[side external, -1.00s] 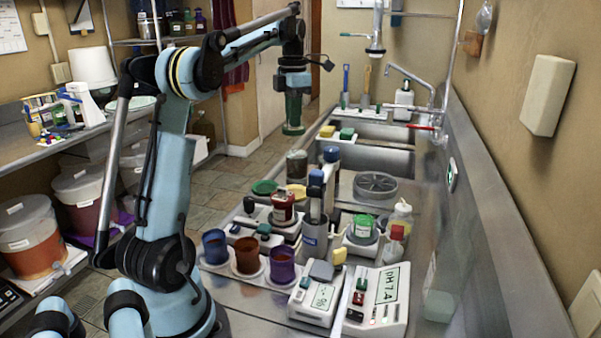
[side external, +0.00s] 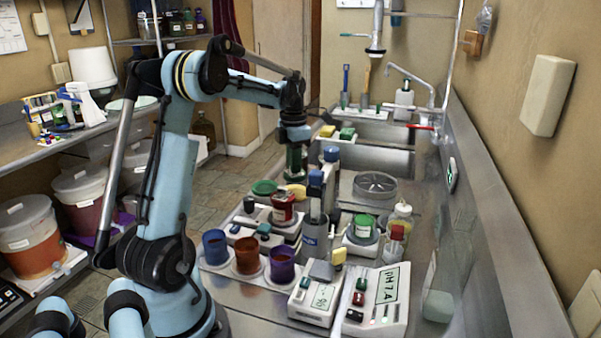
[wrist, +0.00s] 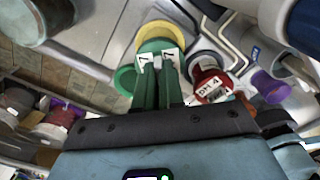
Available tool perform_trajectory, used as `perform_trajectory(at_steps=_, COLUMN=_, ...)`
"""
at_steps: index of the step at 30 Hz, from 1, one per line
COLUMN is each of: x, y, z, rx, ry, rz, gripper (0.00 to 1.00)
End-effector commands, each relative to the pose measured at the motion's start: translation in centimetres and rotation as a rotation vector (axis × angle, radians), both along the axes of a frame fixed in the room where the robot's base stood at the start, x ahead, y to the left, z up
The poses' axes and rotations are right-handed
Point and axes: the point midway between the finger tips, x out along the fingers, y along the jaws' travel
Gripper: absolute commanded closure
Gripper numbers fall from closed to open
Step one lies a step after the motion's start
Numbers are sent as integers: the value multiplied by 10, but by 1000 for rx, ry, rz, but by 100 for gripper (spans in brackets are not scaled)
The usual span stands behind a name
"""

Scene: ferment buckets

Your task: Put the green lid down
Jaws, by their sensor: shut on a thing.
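My gripper (side external: 296,162) hangs low over the counter, pointing down. It is shut on a green lid, whose round green edge (wrist: 153,46) shows behind the fingertips in the wrist view. The green fingers (wrist: 158,80) cover much of it. Another flat green lid (side external: 264,187) lies on the counter left of the gripper; it also shows in the wrist view (wrist: 125,79). A yellow lid (side external: 298,191) lies close below the gripper and shows beyond the fingertips in the wrist view (wrist: 158,30). I cannot tell whether the held lid touches anything.
A red-labelled jar (side external: 283,208) stands on a white device near the gripper. A blue-topped grey device (side external: 315,215) is right of it. Several coloured cups (side external: 247,254) stand in front. A green-topped jar (side external: 363,228) and a round grey dish (side external: 375,185) are farther right.

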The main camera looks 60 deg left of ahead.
Motion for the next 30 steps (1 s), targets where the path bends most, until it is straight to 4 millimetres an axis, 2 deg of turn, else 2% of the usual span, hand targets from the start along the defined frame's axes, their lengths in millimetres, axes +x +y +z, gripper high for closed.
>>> perform_trajectory(at_steps=9, x=0, y=0, z=-38, rx=0, ry=0, rz=0, gripper=100)
perform_trajectory(at_steps=26, x=0, y=0, z=-48, rx=0, ry=0, rz=0, gripper=100)
perform_trajectory(at_steps=27, x=0, y=0, z=-48, rx=0, ry=0, rz=0, gripper=89)
perform_trajectory(at_steps=30, x=0, y=0, z=-48, rx=0, ry=0, rz=0, gripper=74)
